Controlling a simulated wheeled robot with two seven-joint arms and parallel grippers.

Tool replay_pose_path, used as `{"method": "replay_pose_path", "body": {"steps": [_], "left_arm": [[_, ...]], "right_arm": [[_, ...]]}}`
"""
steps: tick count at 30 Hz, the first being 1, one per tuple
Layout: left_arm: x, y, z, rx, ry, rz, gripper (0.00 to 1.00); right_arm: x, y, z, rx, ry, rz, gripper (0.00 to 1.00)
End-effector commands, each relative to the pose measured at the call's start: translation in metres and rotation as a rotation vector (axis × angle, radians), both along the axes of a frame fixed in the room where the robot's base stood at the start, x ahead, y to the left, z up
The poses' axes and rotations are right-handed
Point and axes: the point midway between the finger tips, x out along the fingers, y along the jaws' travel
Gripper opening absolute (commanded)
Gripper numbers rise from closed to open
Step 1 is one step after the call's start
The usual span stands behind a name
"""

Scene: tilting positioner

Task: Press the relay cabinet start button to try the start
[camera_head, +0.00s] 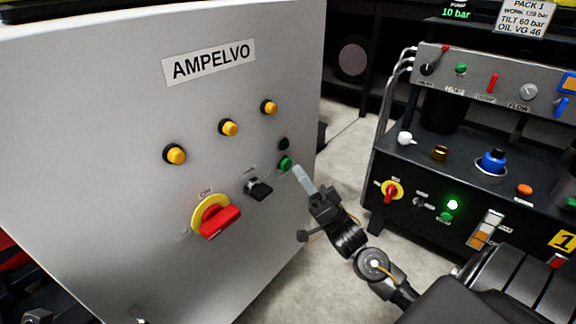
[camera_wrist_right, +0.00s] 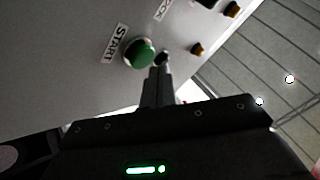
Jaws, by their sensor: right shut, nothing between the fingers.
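The relay cabinet (camera_head: 110,120) is a pale grey box labelled AMPELVO, filling the left of the head view. Its green start button (camera_head: 285,164) sits low at the right of the door. In the right wrist view the button (camera_wrist_right: 139,53) shows beside a START label. My right gripper (camera_head: 299,171) is shut and empty, its fingertips close to the button. In the wrist view the fingertips (camera_wrist_right: 160,66) appear just beside the green button; whether they touch it I cannot tell.
The cabinet door also carries several yellow lamps (camera_head: 228,128), a black selector switch (camera_head: 259,190) and a red and yellow rotary switch (camera_head: 216,217). A hydraulic control panel (camera_head: 470,150) with knobs and a lit green lamp stands at the right. Grey floor (camera_head: 330,165) lies between.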

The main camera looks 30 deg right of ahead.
Motion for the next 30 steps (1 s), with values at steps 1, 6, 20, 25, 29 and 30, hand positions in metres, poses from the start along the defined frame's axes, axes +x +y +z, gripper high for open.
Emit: {"method": "replay_pose_path", "body": {"steps": [1, 6, 20, 25, 29, 30], "left_arm": [[0.000, 0.000, 0.001, 0.000, -0.002, 0.000, 0.34], [0.000, 0.000, 0.006, 0.000, -0.010, 0.000, 0.34], [0.000, 0.000, 0.008, -0.017, -0.009, 0.000, 0.34], [0.000, 0.000, 0.007, -0.016, 0.000, 0.001, 0.34], [0.001, 0.000, 0.005, -0.012, 0.005, 0.000, 0.34], [0.001, 0.000, 0.005, -0.011, 0.006, 0.000, 0.34]], "right_arm": [[0.000, 0.000, 0.000, 0.000, 0.000, 0.000, 0.00], [0.005, 0.001, 0.001, 0.000, 0.001, -0.001, 0.00], [0.008, 0.002, 0.000, 0.000, 0.000, 0.000, 0.00], [0.009, 0.003, 0.000, 0.000, 0.000, 0.000, 0.00], [0.011, 0.003, 0.000, 0.000, 0.000, 0.000, 0.00], [0.011, 0.003, 0.000, 0.000, 0.000, 0.000, 0.00]]}}
